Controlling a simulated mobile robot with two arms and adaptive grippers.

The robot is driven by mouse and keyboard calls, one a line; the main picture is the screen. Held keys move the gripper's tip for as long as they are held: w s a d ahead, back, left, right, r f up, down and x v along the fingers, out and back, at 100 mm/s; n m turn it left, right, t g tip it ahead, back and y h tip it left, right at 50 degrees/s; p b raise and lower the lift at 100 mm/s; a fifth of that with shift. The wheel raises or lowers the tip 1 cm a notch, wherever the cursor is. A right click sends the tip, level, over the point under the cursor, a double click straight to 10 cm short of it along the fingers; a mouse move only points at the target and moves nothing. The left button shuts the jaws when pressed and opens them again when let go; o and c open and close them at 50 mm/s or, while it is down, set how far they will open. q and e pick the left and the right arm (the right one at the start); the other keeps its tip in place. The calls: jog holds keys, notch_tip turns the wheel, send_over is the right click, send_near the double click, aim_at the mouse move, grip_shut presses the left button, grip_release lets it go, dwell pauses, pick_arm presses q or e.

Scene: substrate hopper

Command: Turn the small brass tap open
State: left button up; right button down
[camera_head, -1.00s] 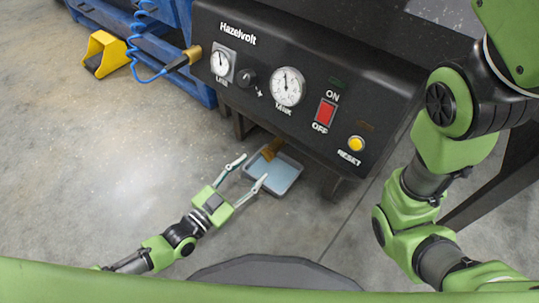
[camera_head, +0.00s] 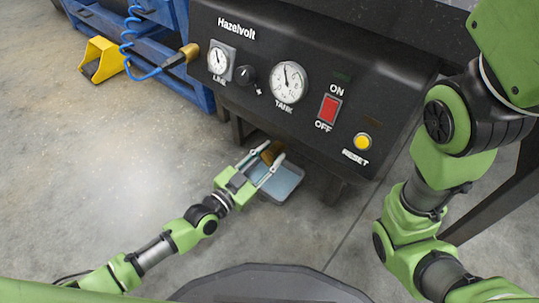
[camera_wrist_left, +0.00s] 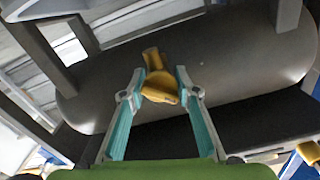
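The small brass tap (camera_head: 271,153) sits low under the black control panel, partly hidden by my left gripper in the head view. In the left wrist view the tap (camera_wrist_left: 158,83) shows on the underside of a dark rounded tank (camera_wrist_left: 230,65), its body and handle between the fingers. My left gripper (camera_head: 275,150) is open, with one finger on each side of the tap. In the wrist view its fingertips (camera_wrist_left: 160,74) flank the tap; I cannot tell whether either touches it. My right arm is at the right of the head view, but its gripper is out of view.
A shallow grey tray (camera_head: 286,188) lies on the floor below the tap. The black panel (camera_head: 310,60) overhangs it, with gauges, a red switch (camera_head: 328,109) and a yellow reset button (camera_head: 362,142). A blue coiled hose (camera_head: 131,50) is at upper left.

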pick_arm(q)
jog(key=shift+n+p, duration=0.4)
jog(key=shift+n, duration=0.5)
jog(key=shift+n+p, duration=0.35)
jog(key=shift+n, duration=0.95)
jog(key=shift+f, duration=0.1)
jog(key=o, duration=1)
jog(key=shift+o, duration=0.2)
jog(key=shift+a, duration=0.1)
jog(key=v, duration=1.2)
jog(key=shift+o, duration=0.3)
